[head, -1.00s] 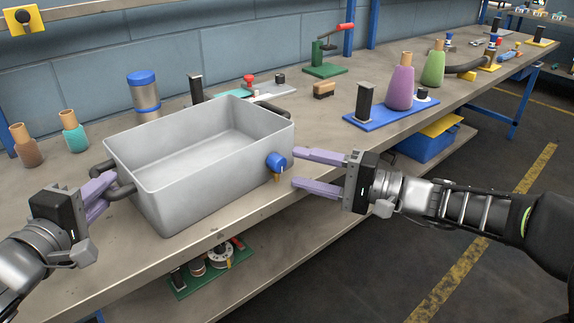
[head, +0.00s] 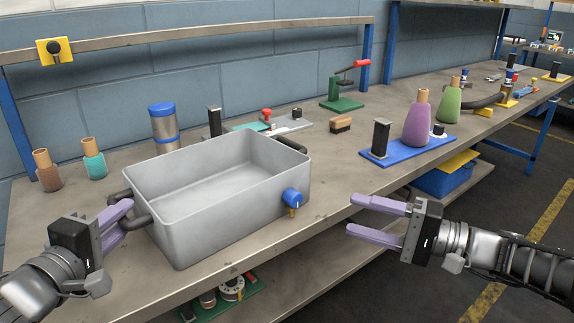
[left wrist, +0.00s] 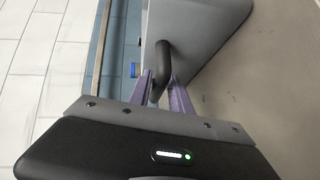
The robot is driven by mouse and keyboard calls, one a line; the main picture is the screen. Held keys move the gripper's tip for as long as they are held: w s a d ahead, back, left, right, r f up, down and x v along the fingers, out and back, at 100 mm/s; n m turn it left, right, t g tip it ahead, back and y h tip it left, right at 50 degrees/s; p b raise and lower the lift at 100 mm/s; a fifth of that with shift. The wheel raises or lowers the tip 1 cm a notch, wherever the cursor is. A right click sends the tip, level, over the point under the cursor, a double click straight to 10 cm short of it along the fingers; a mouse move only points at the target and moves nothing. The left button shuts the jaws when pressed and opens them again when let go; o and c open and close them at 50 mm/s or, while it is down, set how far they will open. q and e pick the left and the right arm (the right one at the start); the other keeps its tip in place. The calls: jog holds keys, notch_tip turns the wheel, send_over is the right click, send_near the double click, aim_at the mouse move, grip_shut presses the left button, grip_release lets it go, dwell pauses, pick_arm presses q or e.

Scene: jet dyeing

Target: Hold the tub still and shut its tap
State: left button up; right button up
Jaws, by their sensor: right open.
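The grey rectangular tub (head: 215,215) stands upright and empty on the bench near its front edge. My left gripper (head: 127,216) is shut on the dark left handle (head: 143,221). The left wrist view shows the handle (left wrist: 163,60) between the purple fingers (left wrist: 162,92). My right gripper (head: 349,214) is open and empty, to the right of the tap and apart from it, by the bench's front edge.
Two bottles stand at the left. A blue board (head: 395,158) with a purple flask (head: 417,124) is to the right. Bare bench (head: 330,165) lies between tub and board.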

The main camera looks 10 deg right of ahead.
pick_arm(q)
jog(key=o, duration=0.3)
jog(key=v, duration=1)
jog(key=shift+a+r, duration=0.1)
jog(key=shift+a, duration=0.1)
jog(key=shift+v, duration=0.9)
jog(key=shift+s+d, duration=0.1)
jog(key=shift+d, duration=0.1)
